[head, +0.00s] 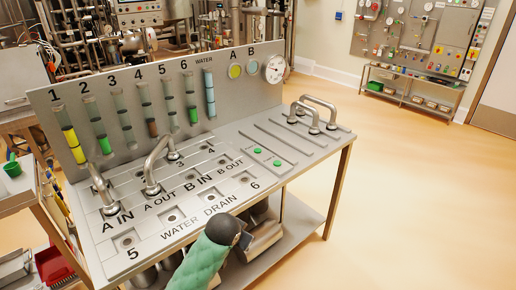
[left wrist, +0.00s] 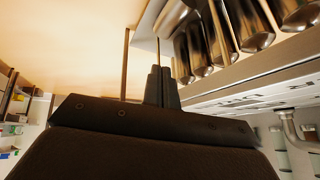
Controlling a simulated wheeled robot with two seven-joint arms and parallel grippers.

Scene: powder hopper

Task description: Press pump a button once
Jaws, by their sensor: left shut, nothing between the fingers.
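Two green buttons sit on a raised metal plate on the right half of the bench top. The nearer-left one (head: 257,150) and the other (head: 277,163) have small labels that I cannot read, so I cannot tell which is pump A. My left gripper (left wrist: 161,86) shows in the left wrist view with its two dark fingers together and nothing between them. It is low, beside the bench's edge, apart from the buttons. In the head view a green arm of mine reaches up from the bottom, in front of the bench; its fingertips are not clear. My right gripper is not seen.
The bench (head: 150,255) has bent metal pipe handles (head: 158,165) standing on its top and more handles (head: 318,110) at the right. An upright panel (head: 140,75) carries tubes and a dial (head: 275,69). Metal cylinders (left wrist: 250,30) hang below. Floor at right is clear.

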